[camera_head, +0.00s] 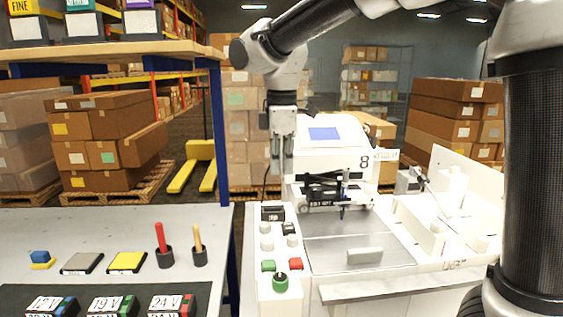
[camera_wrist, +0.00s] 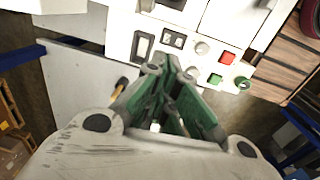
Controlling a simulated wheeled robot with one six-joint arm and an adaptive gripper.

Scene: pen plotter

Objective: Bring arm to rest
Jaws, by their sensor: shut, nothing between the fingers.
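My gripper (camera_head: 280,172) hangs pointing down at the end of my arm, in front of the white pen plotter (camera_head: 327,148), left of its "8" mark. In the wrist view my gripper's green-sided fingers (camera_wrist: 172,66) come together with nothing between them. The plotter's panel with knobs and red and green buttons (camera_wrist: 205,55) shows beyond the fingertips. In the head view the panel (camera_head: 278,254) lies below my gripper, which is clear of it.
A grey table (camera_head: 100,222) on the left holds a red-handled tool (camera_head: 161,240), a wooden-handled tool (camera_head: 198,240), pads and several numbered blocks. A wooden shelf (camera_head: 120,50) with a blue post stands left of my gripper. Stacked boxes (camera_head: 105,130) stand behind.

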